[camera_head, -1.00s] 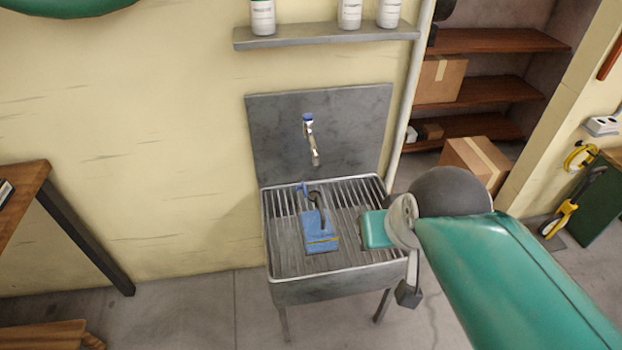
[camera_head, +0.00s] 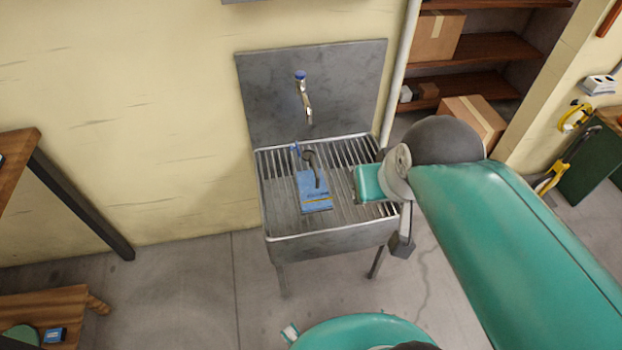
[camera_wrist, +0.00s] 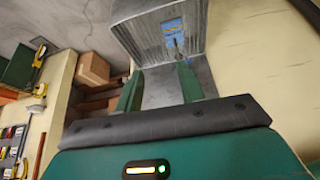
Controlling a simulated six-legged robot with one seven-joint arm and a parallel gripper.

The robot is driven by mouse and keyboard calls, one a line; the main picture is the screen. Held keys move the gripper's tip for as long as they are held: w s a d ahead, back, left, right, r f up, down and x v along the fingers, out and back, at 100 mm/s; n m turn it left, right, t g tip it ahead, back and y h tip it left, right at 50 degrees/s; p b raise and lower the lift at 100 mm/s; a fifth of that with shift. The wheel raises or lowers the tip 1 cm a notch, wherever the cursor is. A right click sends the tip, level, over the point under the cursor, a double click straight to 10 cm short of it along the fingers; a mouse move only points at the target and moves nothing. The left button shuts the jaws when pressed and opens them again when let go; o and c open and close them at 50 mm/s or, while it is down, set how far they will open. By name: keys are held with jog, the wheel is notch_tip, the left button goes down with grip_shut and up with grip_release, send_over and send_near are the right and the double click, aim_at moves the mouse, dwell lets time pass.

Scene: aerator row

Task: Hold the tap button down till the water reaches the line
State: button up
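The tap (camera_head: 305,98) is a chrome spout with a blue button (camera_head: 300,75) on top, fixed to a grey backplate. Below it, a blue container (camera_head: 314,194) with a dark curved handle and a yellowish line low on its front stands on the sink's slatted grate. The container also shows in the wrist view (camera_wrist: 172,26). My gripper (camera_wrist: 160,70) has its two green fingers apart with nothing between them, clear of the tap. In the head view my arm comes in from the right over the sink's right side; the fingers cannot be made out there.
The metal sink (camera_head: 330,244) stands on legs against the yellow wall. A pipe (camera_head: 396,75) runs up to its right, near shelves with cardboard boxes (camera_head: 474,122). A wooden table (camera_head: 18,165) is at left. The floor before the sink is mostly clear.

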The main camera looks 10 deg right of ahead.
grip_shut()
dwell(1.8)
